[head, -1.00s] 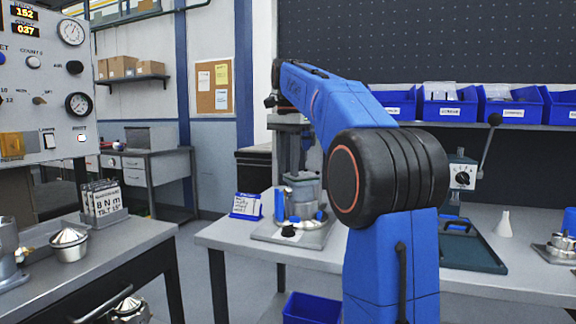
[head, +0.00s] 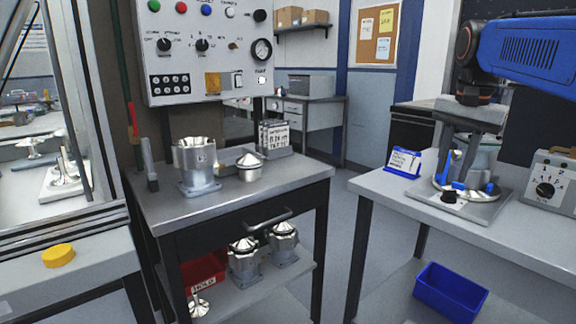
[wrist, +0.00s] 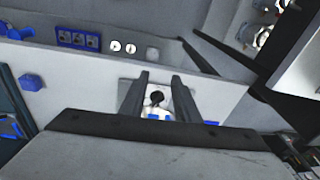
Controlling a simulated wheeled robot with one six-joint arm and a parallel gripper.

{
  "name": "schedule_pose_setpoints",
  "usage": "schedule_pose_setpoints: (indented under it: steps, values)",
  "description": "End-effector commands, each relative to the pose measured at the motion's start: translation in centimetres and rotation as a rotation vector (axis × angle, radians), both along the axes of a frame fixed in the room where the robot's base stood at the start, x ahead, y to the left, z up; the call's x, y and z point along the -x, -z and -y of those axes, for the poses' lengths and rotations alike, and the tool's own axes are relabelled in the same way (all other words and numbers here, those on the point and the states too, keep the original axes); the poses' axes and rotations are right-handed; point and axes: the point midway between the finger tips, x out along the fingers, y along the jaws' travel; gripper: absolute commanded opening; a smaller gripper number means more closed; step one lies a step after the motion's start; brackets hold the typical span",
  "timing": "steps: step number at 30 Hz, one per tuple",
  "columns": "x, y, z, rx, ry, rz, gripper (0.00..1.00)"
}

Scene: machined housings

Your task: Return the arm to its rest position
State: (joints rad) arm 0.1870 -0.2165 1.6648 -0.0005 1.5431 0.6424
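My gripper (wrist: 159,80) shows in the wrist view as two dark fingers standing apart, with nothing held between them. Below the gap show a black knob (wrist: 157,96) and a pale plate with blue parts. In the head view my blue arm (head: 530,50) reaches in from the right edge and its wrist points down above a fixture plate (head: 480,208) with blue clamps on the right bench. The fingertips are hard to make out there. The arm's lower part is out of the head view.
A steel cart (head: 240,195) carries a machined housing (head: 197,168), a domed part (head: 249,166) and a card holder (head: 275,137). More housings and a red bin (head: 203,270) sit on its lower shelf. A blue bin (head: 450,292) lies under the right bench. Open floor separates cart and bench.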

Motion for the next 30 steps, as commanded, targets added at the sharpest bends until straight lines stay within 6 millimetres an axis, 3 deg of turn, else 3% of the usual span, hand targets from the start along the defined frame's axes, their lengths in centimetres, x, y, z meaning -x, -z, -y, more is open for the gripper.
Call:
schedule_pose_setpoints:
  steps: [1, 11, 21, 25, 30]
  values:
    - [1.5, 1.1, -0.8, 0.007, -0.046, 0.013, 0.29]
    - [9.4, 9.7, -4.7, 0.074, -0.357, 0.105, 0.29]
    - [17.5, 20.6, -7.3, 0.157, -0.663, 0.196, 0.29]
    - [19.5, 23.9, -7.9, 0.184, -0.748, 0.22, 0.29]
    - [20.8, 26.0, -8.1, 0.203, -0.801, 0.238, 0.29]
